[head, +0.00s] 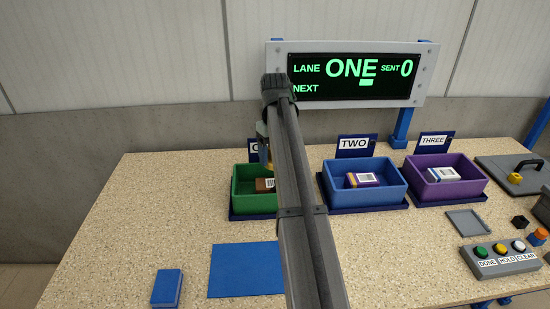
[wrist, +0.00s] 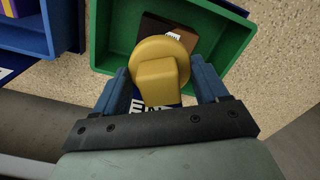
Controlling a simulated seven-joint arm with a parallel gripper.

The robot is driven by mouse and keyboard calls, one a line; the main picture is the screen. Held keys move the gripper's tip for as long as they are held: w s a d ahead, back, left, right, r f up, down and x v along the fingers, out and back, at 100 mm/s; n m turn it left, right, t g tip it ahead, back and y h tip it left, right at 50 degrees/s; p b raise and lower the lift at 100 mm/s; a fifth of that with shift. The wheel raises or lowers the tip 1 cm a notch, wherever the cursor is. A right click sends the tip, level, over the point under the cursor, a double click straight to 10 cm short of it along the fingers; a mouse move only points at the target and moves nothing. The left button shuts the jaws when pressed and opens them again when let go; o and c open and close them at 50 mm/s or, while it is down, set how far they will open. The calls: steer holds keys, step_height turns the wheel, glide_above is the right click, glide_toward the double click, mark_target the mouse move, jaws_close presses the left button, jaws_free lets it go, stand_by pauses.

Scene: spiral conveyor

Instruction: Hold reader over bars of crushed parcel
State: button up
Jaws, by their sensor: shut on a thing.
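My gripper (wrist: 160,88) has its two blue fingers on either side of a yellow round-headed piece with a square grip, which I take to be the reader (wrist: 157,75). The reader is over the green bin (wrist: 102,50), where a brown parcel (wrist: 198,38) lies with a white barcode label partly hidden behind the reader. In the head view my arm covers much of the green bin (head: 245,202); the brown parcel (head: 264,185) shows at its left side. I cannot tell whether this parcel is crushed. The gap between reader and label is unclear.
A blue bin (head: 350,200) holds a purple-and-white parcel (head: 363,180); a purple bin (head: 445,190) holds a white-and-blue parcel (head: 442,174). The display (head: 350,77) reads lane ONE, sent 0. A button box (head: 500,258) stands right. A blue mat (head: 246,270) and blue block (head: 166,288) lie front left.

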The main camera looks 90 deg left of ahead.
steer(key=o, duration=0.4)
steer(key=shift+c, duration=0.2)
steer(key=c, duration=0.4)
steer(key=shift+o, duration=0.2)
stand_by(0.3)
